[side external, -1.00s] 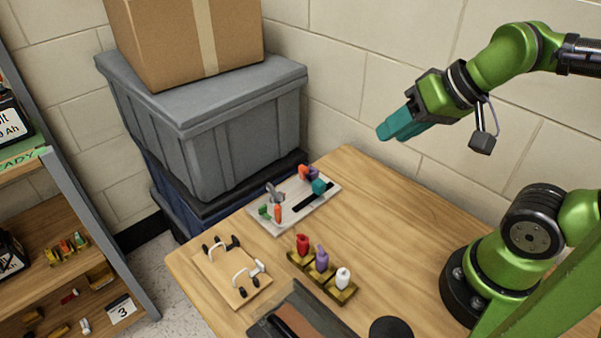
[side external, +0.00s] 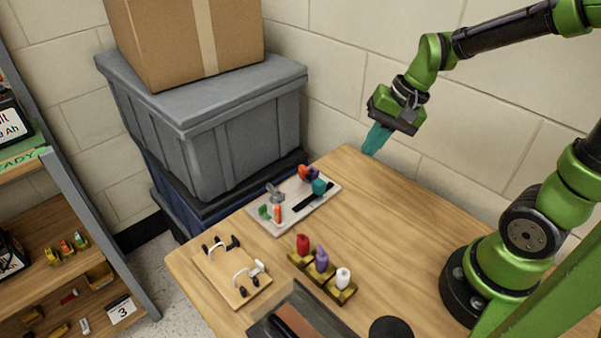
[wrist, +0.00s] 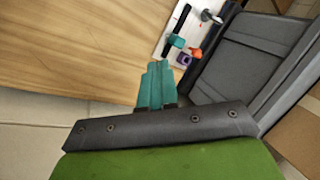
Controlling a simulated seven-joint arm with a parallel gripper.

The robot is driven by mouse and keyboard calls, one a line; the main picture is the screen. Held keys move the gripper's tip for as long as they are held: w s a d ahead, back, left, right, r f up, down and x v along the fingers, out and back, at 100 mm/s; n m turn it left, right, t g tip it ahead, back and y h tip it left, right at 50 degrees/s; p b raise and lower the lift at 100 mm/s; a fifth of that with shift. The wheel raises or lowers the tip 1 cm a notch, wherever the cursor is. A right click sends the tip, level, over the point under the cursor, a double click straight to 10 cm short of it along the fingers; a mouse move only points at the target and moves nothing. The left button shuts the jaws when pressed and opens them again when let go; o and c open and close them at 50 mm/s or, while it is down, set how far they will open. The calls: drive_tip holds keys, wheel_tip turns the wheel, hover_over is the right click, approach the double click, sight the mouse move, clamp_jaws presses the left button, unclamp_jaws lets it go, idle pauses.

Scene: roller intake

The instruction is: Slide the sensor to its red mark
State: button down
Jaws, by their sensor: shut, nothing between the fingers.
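A white panel (side external: 256,221) lies on the table and carries a black slot (side external: 301,205). A teal block (side external: 319,187), which looks like the sensor, sits at the slot's far end; it also shows in the wrist view (wrist: 176,41). My gripper (side external: 373,152) has teal fingers pointing down, shut and empty. It hangs above the table's back edge, to the right of the panel and clear of the block. In the wrist view my fingertips (wrist: 159,66) show just below the block in the picture, not touching it.
The panel also bears orange (side external: 278,213), purple (side external: 313,173) and green (side external: 264,211) parts and a grey lever (side external: 274,190). Grey bins (side external: 240,125) stand behind it. A clamp board (side external: 228,274) and bottles on blocks (side external: 322,260) are nearer.

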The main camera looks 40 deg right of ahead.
sight(325, 182)
drive_tip(key=w+d+f+m+y, duration=0.1)
drive_tip(key=w+d+f+m, duration=0.2)
drive_tip(key=w+f+m, duration=0.35)
drive_tip(key=shift+m, duration=0.45)
drive_tip(key=x, duration=0.8)
drive_tip(key=shift+s+f, duration=0.1)
drive_tip(key=shift+s, duration=0.15)
drive_tip(key=shift+a, duration=1)
drive_tip(key=shift+a, duration=1.6)
drive_tip(key=shift+d, duration=0.75)
